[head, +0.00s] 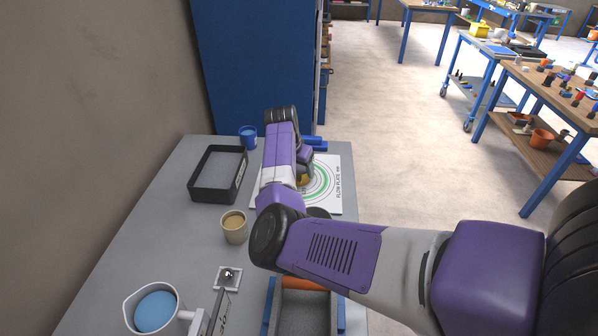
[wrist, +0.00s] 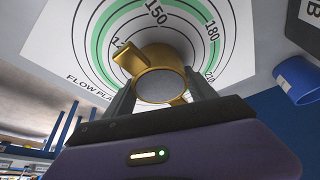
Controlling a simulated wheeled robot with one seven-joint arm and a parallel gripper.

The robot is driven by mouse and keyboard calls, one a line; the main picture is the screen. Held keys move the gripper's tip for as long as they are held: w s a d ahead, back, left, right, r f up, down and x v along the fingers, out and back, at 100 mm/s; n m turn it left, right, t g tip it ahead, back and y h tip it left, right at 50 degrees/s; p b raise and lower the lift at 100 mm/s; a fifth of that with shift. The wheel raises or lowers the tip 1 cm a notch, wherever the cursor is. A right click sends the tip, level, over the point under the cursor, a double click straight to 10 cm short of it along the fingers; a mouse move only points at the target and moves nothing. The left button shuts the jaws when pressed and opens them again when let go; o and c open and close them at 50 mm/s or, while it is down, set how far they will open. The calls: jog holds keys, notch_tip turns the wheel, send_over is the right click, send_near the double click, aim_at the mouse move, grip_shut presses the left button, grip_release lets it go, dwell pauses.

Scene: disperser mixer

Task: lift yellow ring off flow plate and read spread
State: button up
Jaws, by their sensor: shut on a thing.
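The yellow ring (wrist: 165,57) has a tab sticking out at its upper left in the wrist view, and a grey round area shows inside its near end. My gripper (wrist: 161,92) has one finger on each side of the ring and is shut on it. The white flow plate (wrist: 92,22) carries printed black circles, numbers and a green band around the ring. In the head view the plate (head: 333,201) lies on the grey table, and the ring (head: 303,180) is mostly hidden by my gripper. I cannot tell whether the ring touches the plate. No spread material shows outside the ring.
A blue cup (head: 248,138) and a black tray (head: 192,185) stand left of the plate. A tan cup (head: 235,230), a small square dish (head: 228,278) and a white jug (head: 133,306) with blue contents stand nearer. A blue cabinet (head: 255,60) rises behind.

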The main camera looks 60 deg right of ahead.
jog(key=shift+r, duration=0.15)
notch_tip(320, 180, up, 26)
jog(key=p, duration=0.3)
jog(key=shift+p, duration=0.4)
dwell(0.9)
jog(key=shift+d, duration=0.1)
dwell(0.5)
